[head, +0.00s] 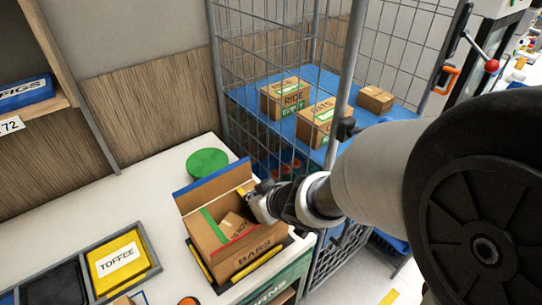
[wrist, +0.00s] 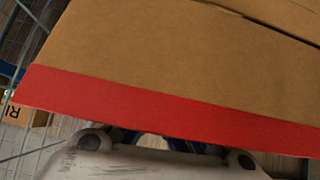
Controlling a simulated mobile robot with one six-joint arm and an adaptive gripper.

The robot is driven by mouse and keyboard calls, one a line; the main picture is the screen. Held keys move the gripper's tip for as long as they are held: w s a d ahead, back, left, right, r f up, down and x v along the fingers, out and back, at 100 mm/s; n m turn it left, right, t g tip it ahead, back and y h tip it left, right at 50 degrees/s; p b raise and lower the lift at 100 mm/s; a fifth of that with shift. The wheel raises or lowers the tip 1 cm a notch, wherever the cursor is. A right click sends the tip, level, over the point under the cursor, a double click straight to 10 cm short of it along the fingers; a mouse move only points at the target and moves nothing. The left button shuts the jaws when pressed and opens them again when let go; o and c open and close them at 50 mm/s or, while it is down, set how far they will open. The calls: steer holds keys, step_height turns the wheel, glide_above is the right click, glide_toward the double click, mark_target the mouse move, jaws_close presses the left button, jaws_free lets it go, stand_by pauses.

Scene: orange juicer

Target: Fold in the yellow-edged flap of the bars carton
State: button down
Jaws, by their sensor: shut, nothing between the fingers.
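The bars carton (head: 225,240) stands open on the counter, with BARS printed on its front wall. A blue-edged flap (head: 212,185) stands up at its back. A small yellow patch (head: 242,190) shows beside my gripper, probably the yellow-edged flap, mostly hidden. My gripper (head: 262,203) is shut and empty at the carton's right side. In the wrist view, a red-edged cardboard flap (wrist: 165,105) fills the space just ahead of my gripper (wrist: 165,148); contact cannot be told.
A wire cage cart (head: 280,45) with several small cartons on a blue shelf stands behind and to the right. A green disc (head: 207,162) lies behind the carton. The counter (head: 100,205) between is clear.

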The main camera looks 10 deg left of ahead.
steer(key=shift+r+p, duration=0.85)
steer(key=shift+p, duration=0.15)
